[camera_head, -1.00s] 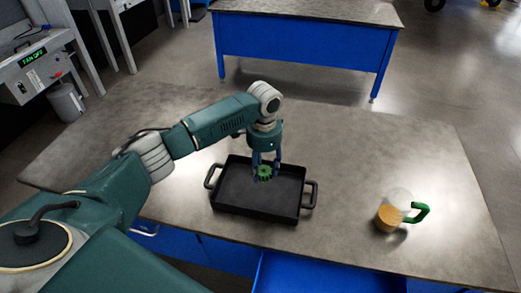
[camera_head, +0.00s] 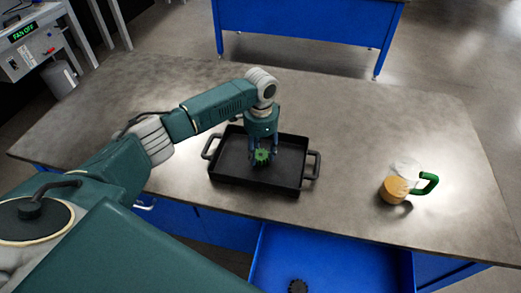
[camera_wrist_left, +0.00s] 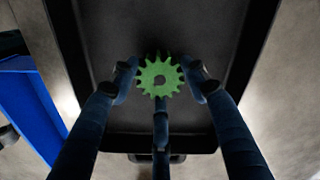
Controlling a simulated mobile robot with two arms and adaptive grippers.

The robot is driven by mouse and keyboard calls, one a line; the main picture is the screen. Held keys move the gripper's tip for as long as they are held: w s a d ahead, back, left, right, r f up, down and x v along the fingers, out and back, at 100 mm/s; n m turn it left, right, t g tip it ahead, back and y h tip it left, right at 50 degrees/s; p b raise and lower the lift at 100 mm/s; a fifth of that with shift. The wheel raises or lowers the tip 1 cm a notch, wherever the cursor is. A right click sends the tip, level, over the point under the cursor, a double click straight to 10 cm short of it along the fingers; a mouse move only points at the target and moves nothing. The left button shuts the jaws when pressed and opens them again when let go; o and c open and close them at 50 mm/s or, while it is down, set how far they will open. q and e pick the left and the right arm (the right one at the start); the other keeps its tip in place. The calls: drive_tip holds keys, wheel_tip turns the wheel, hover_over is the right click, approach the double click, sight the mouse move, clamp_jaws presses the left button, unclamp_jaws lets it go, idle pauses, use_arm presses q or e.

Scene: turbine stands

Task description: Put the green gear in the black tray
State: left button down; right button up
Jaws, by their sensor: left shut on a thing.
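The green gear (camera_head: 262,157) is held between the fingers of my left gripper (camera_head: 263,155), which is shut on it. In the left wrist view the toothed gear (camera_wrist_left: 160,77) sits between the fingertips (camera_wrist_left: 161,80), with the dark tray floor behind it. The black tray (camera_head: 230,165) is a shallow rectangular pan with a handle at each side, resting on the table. The gear is over the tray's inside, near its middle. I cannot tell whether it touches the floor of the tray. My right gripper is not in view.
A clear jug (camera_head: 396,188) with orange contents and a green handle stands on the grey table (camera_head: 430,130) to the right. An open blue drawer (camera_head: 330,262) below the front edge holds a dark round part (camera_head: 298,286). The table's back right is clear.

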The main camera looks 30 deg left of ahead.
sight(260, 155)
use_arm(q)
drive_tip(key=shift+f, duration=0.1)
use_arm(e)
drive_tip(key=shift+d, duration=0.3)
use_arm(q)
drive_tip(key=shift+f, duration=0.4)
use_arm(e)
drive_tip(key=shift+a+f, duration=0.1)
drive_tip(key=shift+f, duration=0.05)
use_arm(q)
drive_tip(key=c, duration=1.2)
unclamp_jaws()
drive_tip(key=o, duration=0.5)
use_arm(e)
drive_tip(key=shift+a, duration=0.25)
use_arm(q)
drive_tip(key=shift+r, duration=0.1)
wheel_tip(260, 155, up, 7)
drive_tip(key=p, duration=0.7)
drive_tip(key=shift+p, duration=0.3)
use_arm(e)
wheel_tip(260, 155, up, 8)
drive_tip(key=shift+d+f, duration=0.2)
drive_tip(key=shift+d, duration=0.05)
use_arm(q)
drive_tip(key=shift+s, duration=0.1)
